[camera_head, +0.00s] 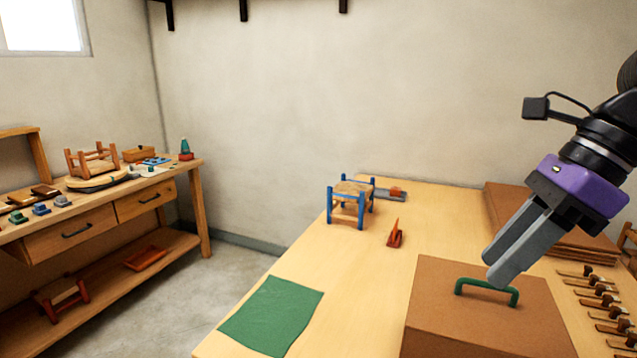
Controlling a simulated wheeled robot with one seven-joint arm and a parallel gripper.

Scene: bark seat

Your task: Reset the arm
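My gripper (492,270) is at the right of the head view, in the air above the table. Its two grey fingers point down and to the left from a purple and black wrist. The fingers overlap in this view, so I cannot tell whether they are open or shut. No held thing shows between them. The fingertips appear in front of a brown box lid (450,310) with a green handle (486,290); I cannot tell whether they touch the handle.
On the wooden table (350,320) are a blue-legged stool (351,203), a red tool (395,236), a green cloth (273,314), brown boards (510,205) and several small tools (597,300). A workbench (70,240) stands at the left.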

